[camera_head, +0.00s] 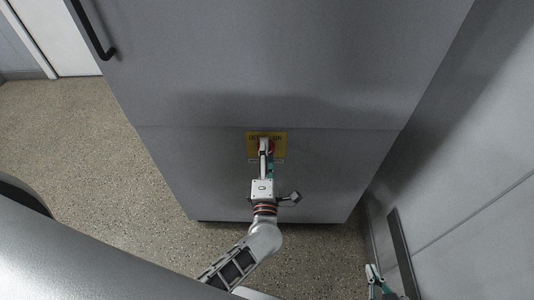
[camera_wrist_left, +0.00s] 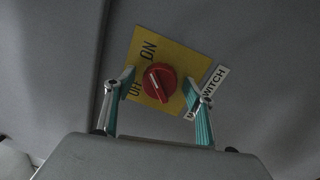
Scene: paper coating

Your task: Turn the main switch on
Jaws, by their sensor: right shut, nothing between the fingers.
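The main switch is a red rotary knob (camera_wrist_left: 159,83) on a yellow plate (camera_wrist_left: 177,58) marked ON and OFF, with a white label strip (camera_wrist_left: 214,80) beside it. In the head view the yellow plate (camera_head: 252,147) is on the front of a grey cabinet. My left gripper (camera_wrist_left: 158,86) is open, with one finger on either side of the knob; I cannot tell whether they touch it. In the head view my left gripper (camera_head: 266,150) covers most of the knob. I cannot tell which mark the knob points to. My right gripper (camera_head: 374,272) is shut and empty, low at the right.
The grey cabinet (camera_head: 260,60) fills the middle of the head view, with a black handle (camera_head: 92,32) at its upper left. A grey wall (camera_head: 470,170) stands close on the right. Speckled floor (camera_head: 110,165) is clear on the left.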

